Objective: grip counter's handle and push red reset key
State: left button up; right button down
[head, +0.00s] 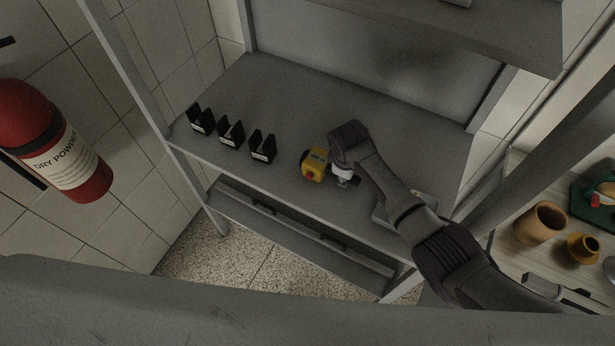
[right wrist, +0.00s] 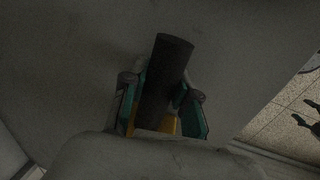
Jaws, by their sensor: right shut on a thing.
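The yellow counter (head: 314,166) stands on the grey shelf, right of a row of black holders. My right gripper (right wrist: 163,108) comes in from the right and is at the counter. In the right wrist view a dark cylinder (right wrist: 166,65), which looks like the counter's handle, lies between its two fingers, and the gripper is shut on it. Some yellow of the counter (right wrist: 170,126) shows between the fingers. My left gripper is not in view.
Three black holders (head: 231,132) stand left of the counter on the shelf (head: 285,95). A red fire extinguisher (head: 52,143) hangs on the tiled wall at left. A brown pot (head: 540,222) and a yellow pot (head: 582,248) stand at right. The shelf behind the counter is clear.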

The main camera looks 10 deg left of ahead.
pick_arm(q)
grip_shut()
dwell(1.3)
